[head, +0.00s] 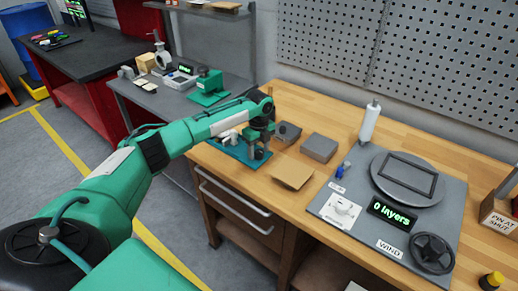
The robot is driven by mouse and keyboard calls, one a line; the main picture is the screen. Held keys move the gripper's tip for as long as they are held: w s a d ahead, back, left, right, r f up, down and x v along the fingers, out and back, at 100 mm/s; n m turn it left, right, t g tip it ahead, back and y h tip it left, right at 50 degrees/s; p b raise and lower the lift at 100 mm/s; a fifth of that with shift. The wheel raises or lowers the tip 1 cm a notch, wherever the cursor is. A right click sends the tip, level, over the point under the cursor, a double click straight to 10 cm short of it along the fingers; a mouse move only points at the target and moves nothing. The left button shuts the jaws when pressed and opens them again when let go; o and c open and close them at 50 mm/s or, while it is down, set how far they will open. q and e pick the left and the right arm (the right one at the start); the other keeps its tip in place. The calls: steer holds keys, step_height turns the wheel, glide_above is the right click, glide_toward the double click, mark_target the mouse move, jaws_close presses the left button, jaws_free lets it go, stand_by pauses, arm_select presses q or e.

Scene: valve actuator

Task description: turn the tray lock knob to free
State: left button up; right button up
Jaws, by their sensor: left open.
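A grey winding station (328,215) stands on the wooden bench at the right. A round grey turntable (408,180) carries a dark rectangular frame. A display (391,213) reads "0 layers". My left gripper (258,150) is open and points down over the bench's left end, well left of the knob, touching nothing that I can make out. My right gripper is out of view.
A teal fixture (232,148) stands under and beside my left gripper. A grey block (319,148) and a tan board (292,173) lie between it and the station.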

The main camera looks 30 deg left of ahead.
arm_select(q)
steer(key=shift+f, duration=0.3)
steer(key=c, duration=1)
steer(key=shift+r, duration=0.1)
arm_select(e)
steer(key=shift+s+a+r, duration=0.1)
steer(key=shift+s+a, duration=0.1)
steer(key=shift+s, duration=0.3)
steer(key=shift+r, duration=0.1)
